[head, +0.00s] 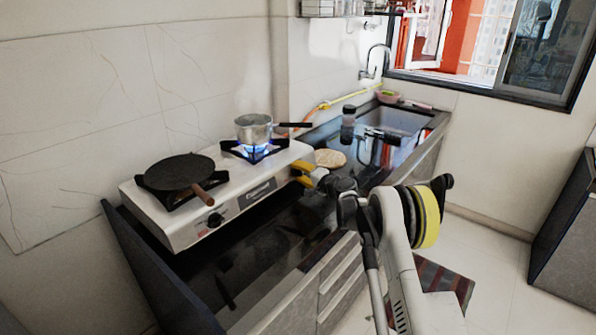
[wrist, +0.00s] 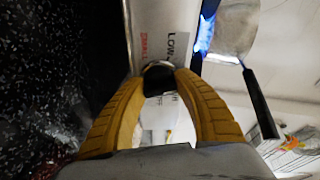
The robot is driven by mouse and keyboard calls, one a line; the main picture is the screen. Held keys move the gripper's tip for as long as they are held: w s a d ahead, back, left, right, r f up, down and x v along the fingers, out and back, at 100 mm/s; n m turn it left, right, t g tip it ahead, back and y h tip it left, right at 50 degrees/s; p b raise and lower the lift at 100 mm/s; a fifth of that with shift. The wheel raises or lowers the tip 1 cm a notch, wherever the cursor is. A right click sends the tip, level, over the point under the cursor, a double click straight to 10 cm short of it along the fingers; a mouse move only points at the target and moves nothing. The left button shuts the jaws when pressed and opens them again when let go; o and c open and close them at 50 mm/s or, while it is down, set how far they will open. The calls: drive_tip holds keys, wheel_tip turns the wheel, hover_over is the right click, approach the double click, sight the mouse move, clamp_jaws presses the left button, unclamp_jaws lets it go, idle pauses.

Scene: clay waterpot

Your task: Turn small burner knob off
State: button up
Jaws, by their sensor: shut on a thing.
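The white two-burner stove (head: 228,172) stands on the dark counter. Its right, small burner is lit, with a blue flame (head: 256,153) under a steel saucepan (head: 253,131); the flame also shows in the wrist view (wrist: 205,36). My gripper (head: 301,173) is at the right end of the stove front. In the wrist view, its yellow fingers (wrist: 159,77) are closed around the dark small burner knob (wrist: 158,83), beside printed "SMALL" and "LOW" marks. The fingers hide this knob in the head view.
A dark flat pan (head: 178,172) with a brown handle sits on the left burner, above another knob (head: 215,219). The saucepan's black handle (head: 296,125) points right. A round flatbread-like disc (head: 329,158) lies right of the stove, before the sink (head: 395,120).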

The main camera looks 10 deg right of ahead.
drive_tip(key=m+g+p, duration=0.1)
drive_tip(key=m, duration=0.4)
drive_tip(key=shift+m+h, duration=0.3)
drive_tip(key=m+g+p, duration=0.1)
drive_tip(key=m, duration=0.3)
drive_tip(key=m+g, duration=0.1)
drive_tip(key=m, duration=0.3)
drive_tip(key=shift+m, duration=0.3)
drive_tip(key=m+g+y, duration=0.1)
drive_tip(key=m, duration=0.3)
drive_tip(key=shift+y+p, duration=0.3)
drive_tip(key=shift+p, duration=0.05)
drive_tip(key=o, duration=1.2)
